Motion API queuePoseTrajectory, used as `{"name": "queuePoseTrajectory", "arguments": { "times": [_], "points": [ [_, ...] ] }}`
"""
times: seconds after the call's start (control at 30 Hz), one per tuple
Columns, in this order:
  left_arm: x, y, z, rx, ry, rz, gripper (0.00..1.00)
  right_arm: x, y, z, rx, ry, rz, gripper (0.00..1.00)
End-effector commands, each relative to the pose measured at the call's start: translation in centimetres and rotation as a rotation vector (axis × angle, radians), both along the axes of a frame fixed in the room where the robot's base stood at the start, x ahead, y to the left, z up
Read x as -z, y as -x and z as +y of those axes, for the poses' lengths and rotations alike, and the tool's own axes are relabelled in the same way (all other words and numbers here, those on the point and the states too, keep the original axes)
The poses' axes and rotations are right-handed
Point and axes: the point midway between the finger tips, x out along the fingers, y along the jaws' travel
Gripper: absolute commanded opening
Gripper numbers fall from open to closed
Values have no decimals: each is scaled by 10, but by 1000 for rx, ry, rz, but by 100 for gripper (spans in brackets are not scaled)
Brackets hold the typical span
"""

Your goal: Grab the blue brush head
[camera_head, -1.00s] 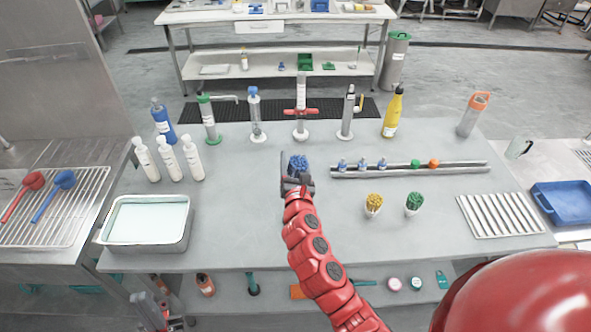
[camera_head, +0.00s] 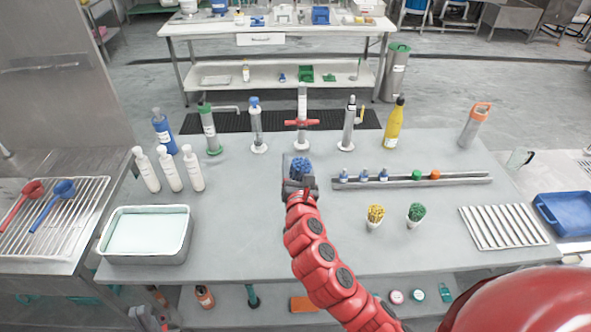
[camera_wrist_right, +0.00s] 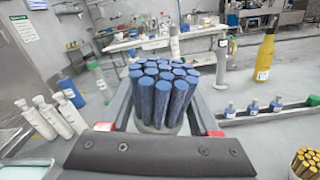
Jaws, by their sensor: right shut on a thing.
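The blue brush head (camera_head: 300,168) is a bundle of blue bristles at the middle of the grey table. In the right wrist view the blue brush head (camera_wrist_right: 160,90) stands upright between the two fingers, bristles up, its base partly hidden by the gripper. My right gripper (camera_head: 299,184), on the red arm, is shut on it. Whether its base is clear of the table is hidden. A small grey and red part at the lower left edge may be my left gripper (camera_head: 146,318); its jaws cannot be made out.
Yellow (camera_head: 375,216) and green (camera_head: 416,214) brush heads stand to the right. Behind them is a rail (camera_head: 455,180) with small bottles. Tall dispensers and bottles line the back. A white-filled tray (camera_head: 186,247) is at left, a ridged rack (camera_head: 503,227) at right.

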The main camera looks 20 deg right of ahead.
Motion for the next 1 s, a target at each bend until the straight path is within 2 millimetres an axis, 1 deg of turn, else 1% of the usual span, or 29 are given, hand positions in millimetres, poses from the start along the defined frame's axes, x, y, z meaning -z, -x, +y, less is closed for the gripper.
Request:
{"name": "queuePoseTrajectory", "arguments": {
  "times": [0.03,0.27,0.3,0.33,0.4,0.5,0.6,0.73,0.87,1.0],
  "points": [
    [7,0,0,0,0,0,0,5,12,1,-4,5,3,8],
    [18,0,0,0,0,0,0,-1,66,0,-4,1,2,8],
    [16,0,0,0,0,0,0,-2,75,1,-4,3,7,8],
    [-2,0,0,0,0,1,0,-10,80,1,-5,1,13,8],
    [-16,0,0,0,0,-1,0,-12,93,1,-2,-2,14,8],
    [-32,0,0,0,0,0,0,-13,110,1,-2,-3,13,8],
    [-44,0,0,0,0,0,0,-14,124,1,-4,-1,10,8],
    [-52,0,0,0,0,0,0,-12,139,0,-1,-3,10,8],
    [-56,0,0,0,0,0,0,-12,146,0,0,0,5,8],
    [-56,0,0,0,0,0,0,-11,149,0,-2,0,4,8]
  ]
}}
